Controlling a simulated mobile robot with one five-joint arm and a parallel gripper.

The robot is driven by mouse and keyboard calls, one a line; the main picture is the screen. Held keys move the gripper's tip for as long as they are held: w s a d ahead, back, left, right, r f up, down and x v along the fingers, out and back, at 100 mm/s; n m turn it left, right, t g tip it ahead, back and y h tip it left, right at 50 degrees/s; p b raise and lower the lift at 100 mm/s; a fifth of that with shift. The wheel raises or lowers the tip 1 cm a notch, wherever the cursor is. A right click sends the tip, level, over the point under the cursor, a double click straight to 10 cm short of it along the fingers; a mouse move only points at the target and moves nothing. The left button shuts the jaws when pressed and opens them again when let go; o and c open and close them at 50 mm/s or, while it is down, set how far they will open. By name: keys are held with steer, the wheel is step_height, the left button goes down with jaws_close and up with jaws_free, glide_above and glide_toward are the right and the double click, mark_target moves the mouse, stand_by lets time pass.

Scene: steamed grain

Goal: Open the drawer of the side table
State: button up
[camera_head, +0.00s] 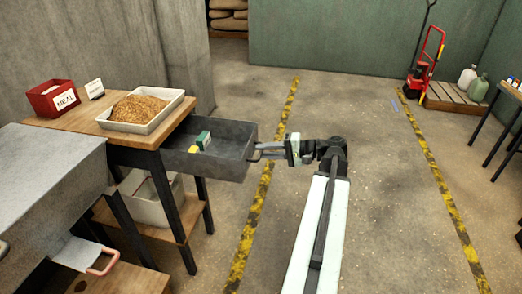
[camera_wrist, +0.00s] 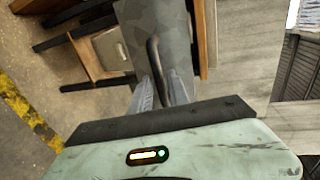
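The side table (camera_head: 72,119) with a wooden top stands at the left in the head view. Its grey drawer (camera_head: 222,170) sticks far out to the right, with a green-and-white box (camera_head: 203,140) and a small yellow item (camera_head: 193,149) inside. My gripper (camera_head: 263,151) is at the drawer's front. In the wrist view, the dark curved drawer handle (camera_wrist: 155,62) runs between the two fingers of my gripper (camera_wrist: 162,90), which look closed on it. The drawer front (camera_wrist: 150,22) lies just beyond the fingertips.
A tray of grain (camera_head: 139,124), a red meal box (camera_head: 55,98) and a small card stand on the tabletop. A grey metal cabinet (camera_head: 50,165) is in the left foreground. The floor right of the drawer is clear; a red hand truck (camera_head: 427,65) stands far right.

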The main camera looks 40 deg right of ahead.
steer(key=p+v, duration=0.1)
steer(key=v, duration=0.5)
steer(key=shift+s, duration=0.1)
